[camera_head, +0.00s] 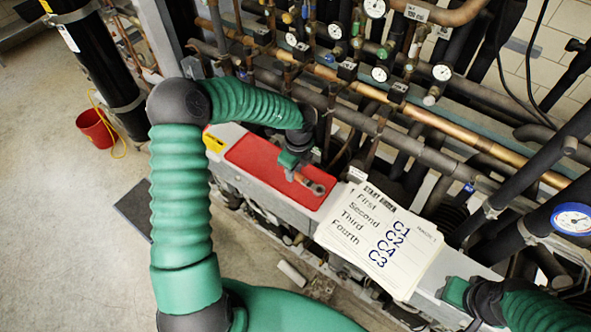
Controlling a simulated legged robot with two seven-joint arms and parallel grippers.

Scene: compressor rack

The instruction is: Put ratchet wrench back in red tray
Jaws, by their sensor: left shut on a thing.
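The red tray (252,158) is a flat red area on a light grey ledge in front of the pipes. My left gripper (291,168) is over the right part of the tray, shut on the ratchet wrench (314,187). I cannot tell whether the wrench touches the tray. My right gripper (450,292) is at the lower right by the ledge, partly seen; its fingers are not clear.
White cards (375,235) with a handwritten order list lie on the ledge right of the tray. Dense pipes, valves and gauges (441,72) stand behind. A yellow item (213,142) sits at the tray's left end. A red bucket (95,128) stands on the floor at left.

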